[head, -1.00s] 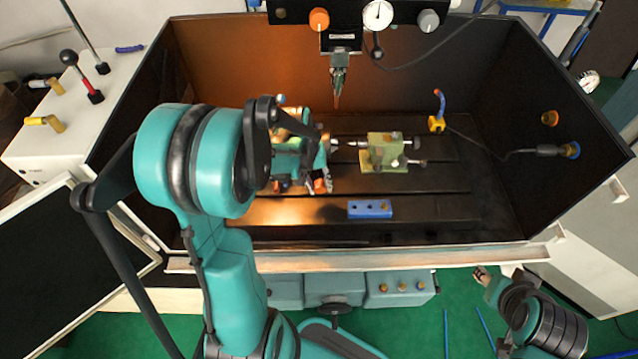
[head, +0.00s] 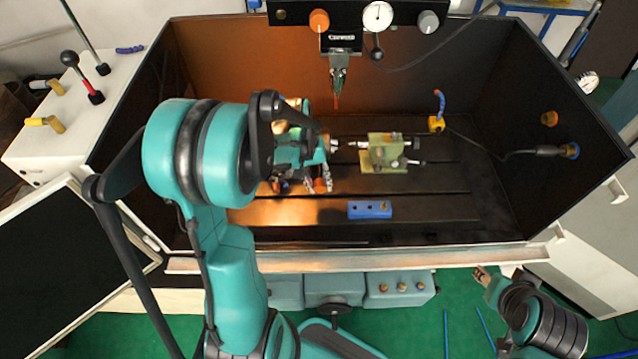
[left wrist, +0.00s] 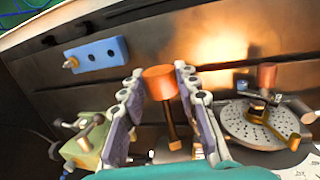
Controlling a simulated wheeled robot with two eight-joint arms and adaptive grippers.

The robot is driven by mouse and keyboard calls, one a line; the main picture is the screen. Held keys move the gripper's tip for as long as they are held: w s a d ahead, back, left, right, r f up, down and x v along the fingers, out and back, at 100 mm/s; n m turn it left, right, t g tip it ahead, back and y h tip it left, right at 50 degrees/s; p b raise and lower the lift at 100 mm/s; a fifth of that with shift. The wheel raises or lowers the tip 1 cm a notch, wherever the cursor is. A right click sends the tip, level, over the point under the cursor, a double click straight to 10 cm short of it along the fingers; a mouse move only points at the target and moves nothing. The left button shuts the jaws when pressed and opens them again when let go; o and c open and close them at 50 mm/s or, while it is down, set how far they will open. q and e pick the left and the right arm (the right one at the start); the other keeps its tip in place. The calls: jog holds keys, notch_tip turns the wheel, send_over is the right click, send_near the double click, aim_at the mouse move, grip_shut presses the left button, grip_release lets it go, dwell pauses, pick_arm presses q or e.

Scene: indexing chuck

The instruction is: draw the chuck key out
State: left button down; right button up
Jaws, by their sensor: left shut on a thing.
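The chuck key (left wrist: 160,82) shows in the left wrist view as an orange-red cylindrical head on a brownish shaft. My left gripper (left wrist: 155,85) has a finger on each side of it and is shut on it. In the head view, my left gripper (head: 319,185) is low in front of the teal dividing head (head: 307,150), with a bit of orange at the fingers. The chuck is mostly hidden by my arm, and I cannot tell whether the key's tip is still seated. My right gripper (head: 481,274) is at the lower right, outside the enclosure, its fingers too small to read.
A green tailstock (head: 384,153) stands right of the dividing head. A blue block with holes (head: 369,209) lies on the table in front. A holed index plate (left wrist: 257,125) with a crank knob (left wrist: 267,76) is right of my fingers. A tool (head: 338,80) hangs above.

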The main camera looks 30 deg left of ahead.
pick_arm(q)
jog(key=shift+s+d, duration=0.1)
jog(key=shift+s, duration=0.1)
dwell(0.3)
jog(key=shift+s+d, duration=0.35)
jog(key=shift+s, duration=0.2)
jog(key=shift+s+d, duration=0.3)
jog(key=shift+s, duration=0.25)
